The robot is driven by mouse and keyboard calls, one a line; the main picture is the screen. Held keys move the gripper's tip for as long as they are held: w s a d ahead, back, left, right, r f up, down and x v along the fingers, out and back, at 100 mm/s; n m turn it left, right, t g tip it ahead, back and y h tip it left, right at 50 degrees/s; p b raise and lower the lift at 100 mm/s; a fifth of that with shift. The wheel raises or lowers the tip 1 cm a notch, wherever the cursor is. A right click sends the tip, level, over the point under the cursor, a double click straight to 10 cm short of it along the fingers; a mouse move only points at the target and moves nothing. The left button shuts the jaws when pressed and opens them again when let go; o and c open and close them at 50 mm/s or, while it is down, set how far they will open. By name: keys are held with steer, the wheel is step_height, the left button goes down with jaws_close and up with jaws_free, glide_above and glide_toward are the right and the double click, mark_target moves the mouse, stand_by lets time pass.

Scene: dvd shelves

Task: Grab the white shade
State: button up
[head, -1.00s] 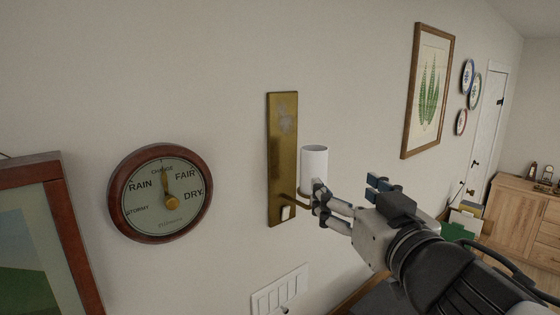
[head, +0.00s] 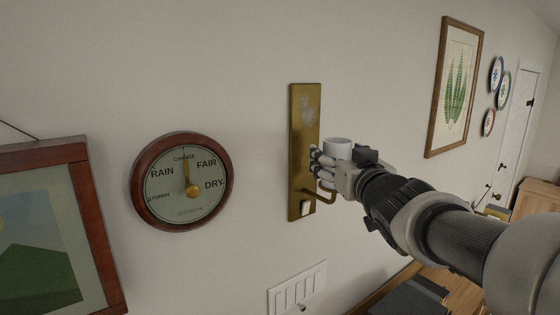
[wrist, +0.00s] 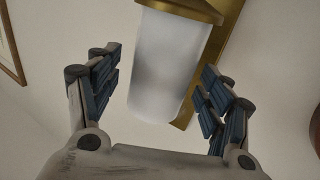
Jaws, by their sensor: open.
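The white shade (head: 338,146) is a small white cylinder on the arm of a brass wall sconce (head: 304,120). In the head view my gripper (head: 322,165) is at the shade and hides its lower part. In the wrist view the shade (wrist: 168,65) lies between the two fingers of my open gripper (wrist: 158,92), with a gap visible on each side. The brass plate shows behind it. Whether any finger touches the shade cannot be told.
A round wooden barometer (head: 183,180) hangs left of the sconce, with a framed picture (head: 100,240) farther left. A white switch plate (head: 297,289) is below. A framed fern print (head: 454,88) and several plates hang to the right.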

steer(key=shift+w, duration=0.55)
steer(key=shift+s, duration=0.2)
steer(key=shift+c, duration=0.2)
steer(key=shift+w, duration=0.1)
steer(key=c, duration=1.2)
steer(key=shift+o, duration=0.2)
steer(key=shift+r, duration=0.15)
step_height(320, 180, up, 20)
steer(key=p, duration=0.6)
steer(key=shift+p, duration=0.35)
